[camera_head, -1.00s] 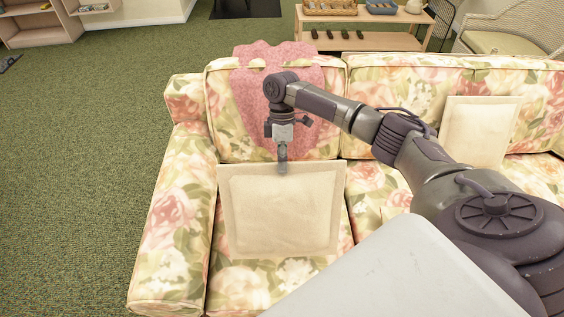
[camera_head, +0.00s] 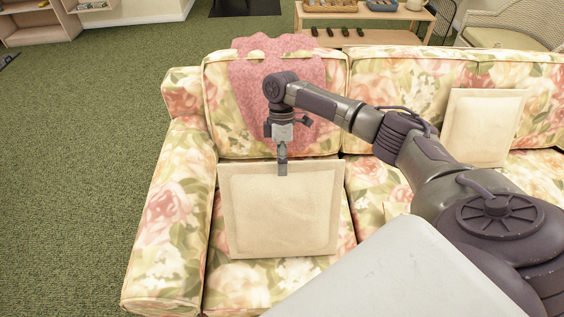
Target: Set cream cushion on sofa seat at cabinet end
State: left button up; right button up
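A square cream cushion (camera_head: 281,215) hangs upright at the left end of the floral sofa (camera_head: 172,215), in front of the left backrest. My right gripper (camera_head: 282,168) points down at the middle of its top edge and is shut on it; the far finger is hidden. The cushion's lower edge is over the left seat (camera_head: 240,285); whether it touches the seat is hard to tell. A second cream cushion (camera_head: 484,125) leans against the backrest further right. My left gripper is not in view.
A pink throw (camera_head: 250,95) drapes over the left backrest. My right arm crosses above the sofa's middle. A low wooden shelf with shoes (camera_head: 360,38) stands behind the sofa. Wooden shelving (camera_head: 40,28) is at the far left. Green carpet (camera_head: 80,170) left of the sofa is clear.

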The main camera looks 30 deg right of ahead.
jog(key=shift+r, duration=0.1)
jog(key=v, duration=1.1)
jog(key=shift+w+r, duration=0.25)
jog(key=shift+r, duration=0.1)
jog(key=shift+d+f, duration=0.1)
jog(key=shift+d, duration=0.05)
